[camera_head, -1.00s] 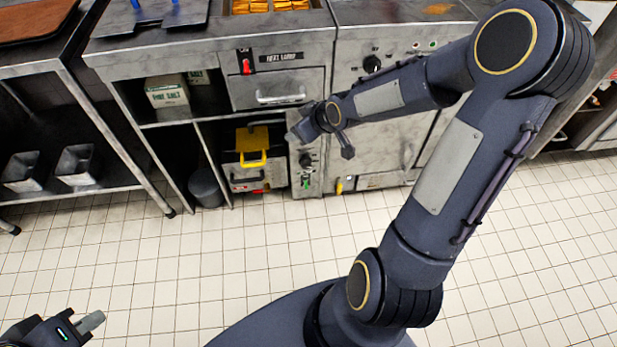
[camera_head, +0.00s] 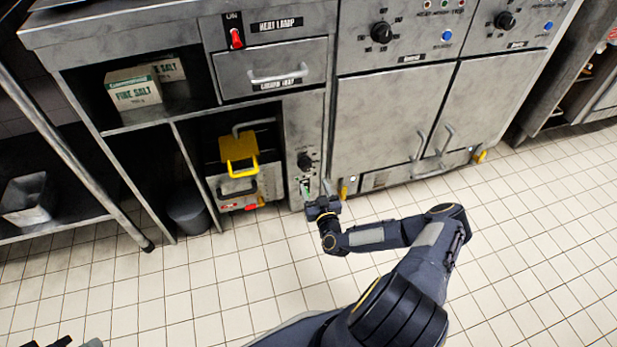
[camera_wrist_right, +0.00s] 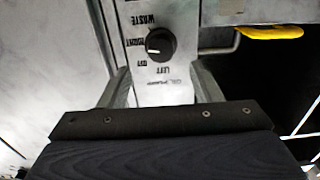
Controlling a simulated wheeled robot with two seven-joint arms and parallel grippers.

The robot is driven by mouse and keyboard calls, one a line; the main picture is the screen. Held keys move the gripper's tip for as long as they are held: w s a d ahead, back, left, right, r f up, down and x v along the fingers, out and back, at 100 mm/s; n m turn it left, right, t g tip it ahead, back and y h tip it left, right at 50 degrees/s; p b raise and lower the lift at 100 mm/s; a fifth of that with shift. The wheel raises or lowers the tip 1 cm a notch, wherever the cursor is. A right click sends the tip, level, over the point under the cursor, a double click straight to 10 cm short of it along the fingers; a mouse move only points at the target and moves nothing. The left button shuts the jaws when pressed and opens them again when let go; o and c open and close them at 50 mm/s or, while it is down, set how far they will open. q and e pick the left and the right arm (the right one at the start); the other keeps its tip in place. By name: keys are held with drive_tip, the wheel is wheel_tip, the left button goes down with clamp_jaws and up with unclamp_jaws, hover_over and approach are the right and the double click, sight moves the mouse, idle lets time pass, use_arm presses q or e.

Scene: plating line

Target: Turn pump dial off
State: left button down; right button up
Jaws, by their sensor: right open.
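The pump dial (camera_head: 304,161) is a black round knob on the narrow metal panel (camera_head: 308,124) between the open bay and the double doors. In the right wrist view the dial (camera_wrist_right: 160,45) shows upside-down labels, including WASTE, OFF and LEFT. Its white mark points left in that view; the exact setting is unclear. My right gripper (camera_head: 316,192) is below the dial in the head view. In the right wrist view the right gripper (camera_wrist_right: 162,86) is open, its fingers apart with the panel between them, not around the knob. My left gripper (camera_head: 76,343) barely shows at the bottom left edge.
A yellow-handled fryer unit (camera_head: 238,152) sits in the bay left of the panel. A grey bin (camera_head: 188,213) stands beside it. Two black knobs (camera_head: 381,32) (camera_head: 505,20) and a red heat lamp switch (camera_head: 237,38) are higher up. The tiled floor in front is clear.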

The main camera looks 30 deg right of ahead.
sight(307, 170)
drive_tip(key=b+x, duration=0.2)
drive_tip(key=x, duration=0.4)
drive_tip(key=shift+w, duration=0.7)
drive_tip(key=c, duration=1)
